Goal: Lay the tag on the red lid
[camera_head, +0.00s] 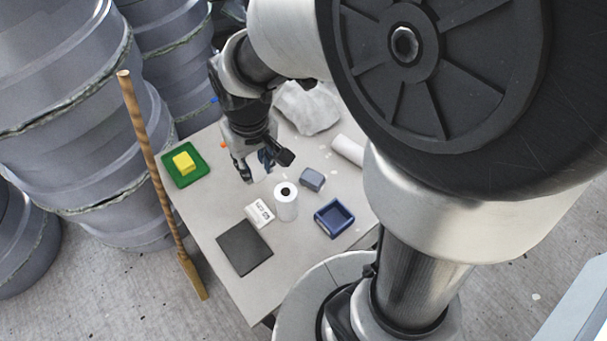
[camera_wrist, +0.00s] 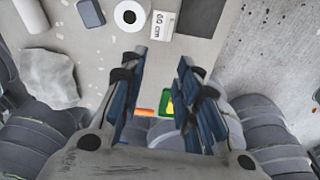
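A small white printed piece (camera_head: 259,213) lies on the table beside the white roll. Its lettering reads like "60 cm" in the wrist view (camera_wrist: 163,24). I cannot tell whether it is the tag. I see no red lid in either view; part of the table is hidden behind my arm. My gripper (camera_head: 256,171) is above the far part of the table, beyond the white roll and the printed piece. In the wrist view its blue-padded fingers (camera_wrist: 160,85) stand wide apart with nothing between them.
A white roll (camera_head: 286,205), grey-blue box (camera_head: 312,179), open blue tray (camera_head: 333,218), dark plate (camera_head: 244,248), and green tray (camera_head: 197,177) with a yellow block (camera_head: 183,162) are on the table. A pale lump (camera_head: 308,108) lies behind. A wooden pole (camera_head: 155,175) stands left.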

